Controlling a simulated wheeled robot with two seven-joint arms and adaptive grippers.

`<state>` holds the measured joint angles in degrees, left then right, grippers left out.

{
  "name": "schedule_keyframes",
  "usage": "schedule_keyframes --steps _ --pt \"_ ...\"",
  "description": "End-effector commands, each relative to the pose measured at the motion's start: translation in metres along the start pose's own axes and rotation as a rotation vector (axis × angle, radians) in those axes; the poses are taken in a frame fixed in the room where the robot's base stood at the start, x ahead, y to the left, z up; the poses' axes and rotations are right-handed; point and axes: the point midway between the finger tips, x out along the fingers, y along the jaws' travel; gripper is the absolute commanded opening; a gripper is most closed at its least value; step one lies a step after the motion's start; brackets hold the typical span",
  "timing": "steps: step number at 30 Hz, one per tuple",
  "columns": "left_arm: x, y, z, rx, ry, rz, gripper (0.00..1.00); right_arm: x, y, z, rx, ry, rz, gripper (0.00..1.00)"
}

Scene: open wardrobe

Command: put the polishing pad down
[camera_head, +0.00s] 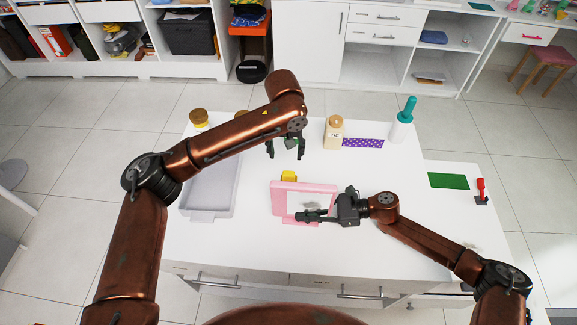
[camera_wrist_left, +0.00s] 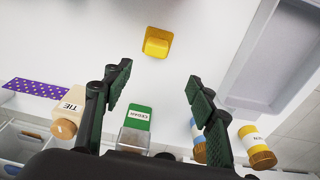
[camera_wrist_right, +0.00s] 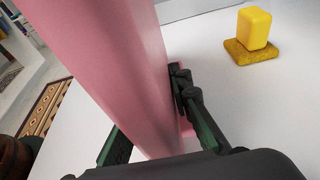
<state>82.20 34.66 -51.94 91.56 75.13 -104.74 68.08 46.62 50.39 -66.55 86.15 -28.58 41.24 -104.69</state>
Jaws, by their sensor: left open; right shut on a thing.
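The polishing pad looks to be the yellow block on a flat yellow base (camera_head: 289,176), resting on the white table just behind a pink-framed panel (camera_head: 304,186). It shows in full in the right wrist view (camera_wrist_right: 252,38) and, from above, in the left wrist view (camera_wrist_left: 157,42). My left gripper (camera_head: 286,151) is open and empty, above the table and a little behind the pad, not touching it. My right gripper (camera_head: 318,214) is shut on the pink panel, which stands tilted in front of the pad. The panel fills much of the right wrist view (camera_wrist_right: 110,60).
A grey tray (camera_head: 207,211) lies at the left. A green mat (camera_head: 449,180) is farther right. The table between panel and mat is clear.

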Motion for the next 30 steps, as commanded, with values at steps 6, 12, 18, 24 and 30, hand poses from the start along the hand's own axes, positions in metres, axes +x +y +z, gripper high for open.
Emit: schedule_keyframes --steps 6,12,18,24,30 --pt "0.029 0.001 0.001 0.0 -0.001 -0.002 0.52 0.0 0.0 0.0 0.0 -0.001 0.0 0.05" --pt "0.059 0.001 0.0 -0.001 0.0 -0.001 0.52 0.0 0.0 0.0 0.0 0.0 0.0 0.05" --pt "0.072 0.002 0.001 0.001 0.0 -0.001 0.52 0.0 0.0 0.0 0.0 0.0 0.0 0.05" --pt "0.1 0.009 0.003 0.001 -0.002 -0.001 0.52 0.0 0.0 0.0 0.0 0.0 0.0 0.05" --pt "0.118 0.008 0.002 0.0 0.002 0.0 0.52 0.0 0.0 0.0 0.0 0.0 0.0 0.05"
